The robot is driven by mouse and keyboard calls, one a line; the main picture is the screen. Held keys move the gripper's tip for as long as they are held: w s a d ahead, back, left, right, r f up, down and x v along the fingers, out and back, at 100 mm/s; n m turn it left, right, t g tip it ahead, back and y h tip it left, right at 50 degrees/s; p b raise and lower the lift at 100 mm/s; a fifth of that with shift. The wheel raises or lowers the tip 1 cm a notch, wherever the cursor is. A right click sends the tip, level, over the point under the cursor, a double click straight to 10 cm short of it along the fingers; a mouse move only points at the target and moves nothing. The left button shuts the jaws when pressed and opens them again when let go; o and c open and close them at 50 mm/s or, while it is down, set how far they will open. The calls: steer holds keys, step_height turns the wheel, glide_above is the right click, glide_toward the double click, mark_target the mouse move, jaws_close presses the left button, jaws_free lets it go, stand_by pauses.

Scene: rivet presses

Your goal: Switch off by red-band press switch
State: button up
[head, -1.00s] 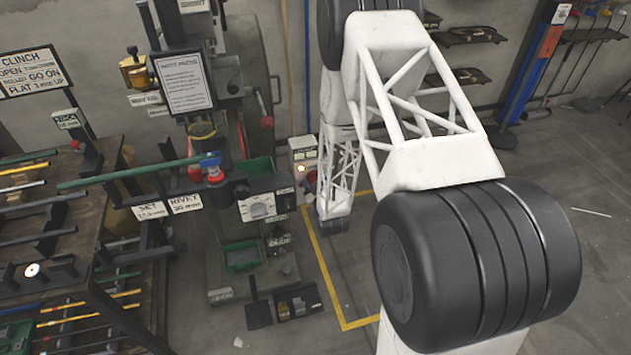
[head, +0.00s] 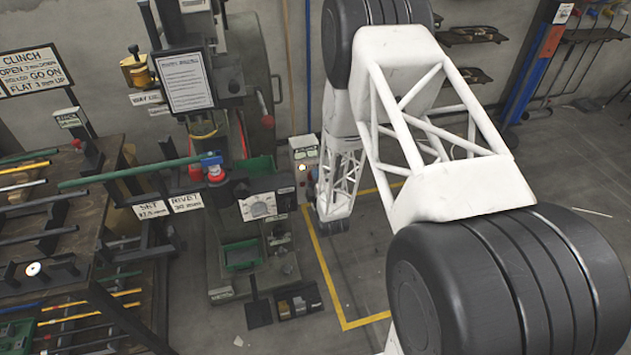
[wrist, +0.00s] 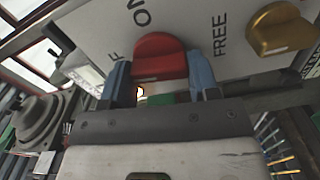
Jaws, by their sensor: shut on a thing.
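In the wrist view a red knob (wrist: 160,56) sits on a white panel (wrist: 195,25). "ON" is lettered above it, and a partly hidden label ending in "F" is at its left. My gripper (wrist: 160,78) has its two blue fingertips on either side of the knob and is shut on it. In the head view the small switch box (head: 303,148) stands right of the press (head: 245,90), with a small bright lamp on it. My lattice forearm reaches down beside the box; the fingers and red knob are not clearly visible there.
A brass-coloured knob (wrist: 282,30) sits right of the red one, near the word "FREE". A rack of rods (head: 45,215) stands left of the press, with a green rod (head: 125,174) reaching into it. The floor (head: 370,270) inside the yellow line looks clear.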

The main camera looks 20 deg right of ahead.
steer(key=shift+n, duration=0.9)
steer(key=o, duration=0.9)
steer(key=shift+s, duration=0.15)
steer(key=shift+s, duration=3.75)
